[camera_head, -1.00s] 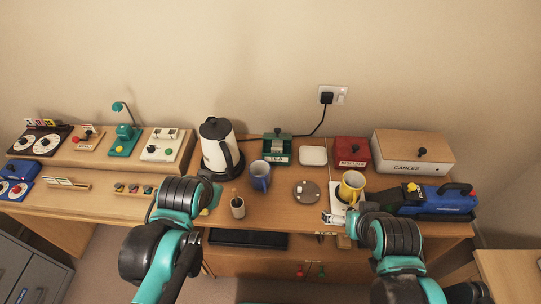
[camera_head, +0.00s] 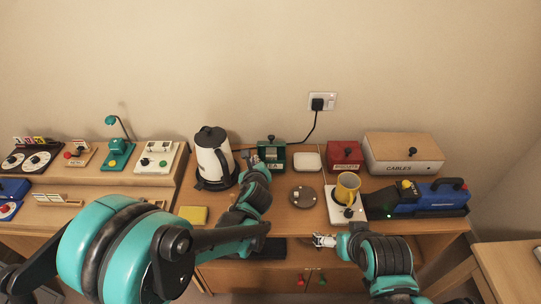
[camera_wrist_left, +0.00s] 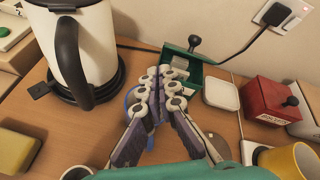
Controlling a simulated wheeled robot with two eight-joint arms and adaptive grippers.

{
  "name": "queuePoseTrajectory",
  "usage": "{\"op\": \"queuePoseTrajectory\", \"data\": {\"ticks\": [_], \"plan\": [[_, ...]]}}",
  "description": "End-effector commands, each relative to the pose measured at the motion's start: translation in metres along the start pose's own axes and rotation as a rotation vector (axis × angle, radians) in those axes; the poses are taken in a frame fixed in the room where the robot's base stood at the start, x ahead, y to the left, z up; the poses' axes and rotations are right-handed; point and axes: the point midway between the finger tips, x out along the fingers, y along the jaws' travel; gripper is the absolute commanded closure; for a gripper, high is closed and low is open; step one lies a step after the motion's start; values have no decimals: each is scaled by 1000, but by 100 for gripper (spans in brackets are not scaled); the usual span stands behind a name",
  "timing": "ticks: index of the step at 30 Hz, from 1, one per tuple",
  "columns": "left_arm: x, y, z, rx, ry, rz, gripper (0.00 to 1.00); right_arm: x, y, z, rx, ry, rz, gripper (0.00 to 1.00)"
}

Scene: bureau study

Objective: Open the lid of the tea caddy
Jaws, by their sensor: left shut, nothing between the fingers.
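The tea caddy (camera_head: 279,152) is a green box with a dark knob, at the back of the desk against the wall. In the left wrist view the caddy (camera_wrist_left: 190,78) lies just beyond my fingertips, with its knob (camera_wrist_left: 194,41) standing above it. In the head view my left gripper (camera_head: 254,161) partly covers the caddy's left front. My right gripper (camera_head: 322,240) is low at the desk's front edge.
A kettle (camera_head: 213,158) stands close left of the caddy. A white dish (camera_head: 307,162) and red box (camera_head: 344,155) are to its right. A blue mug (camera_wrist_left: 131,98) is mostly hidden behind my left fingers. A yellow mug (camera_head: 347,188) stands further right.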

Motion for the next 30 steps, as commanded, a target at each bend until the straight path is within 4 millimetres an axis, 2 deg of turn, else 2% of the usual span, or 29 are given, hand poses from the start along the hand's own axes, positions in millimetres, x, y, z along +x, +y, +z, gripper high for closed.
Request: {"op": "queuePoseTrajectory", "data": {"ticks": [1,3,6,9,14,24,30], "plan": [[12,-10,-15,122,-16,-27,100,2,0,2,0,0,0,0],[22,-21,-29,277,-40,-56,100,4,0,3,0,0,0,0],[31,-31,-43,429,-68,-80,100,5,0,4,0,0,0,0],[36,-35,-50,502,-82,-92,100,5,0,4,0,0,0,0],[52,-37,-51,517,-85,-92,100,9,0,7,0,0,0,0],[112,-42,-47,514,-84,-90,100,23,0,16,0,0,0,0],[131,-46,-45,515,-84,-91,100,27,0,19,0,0,0,0]]}}
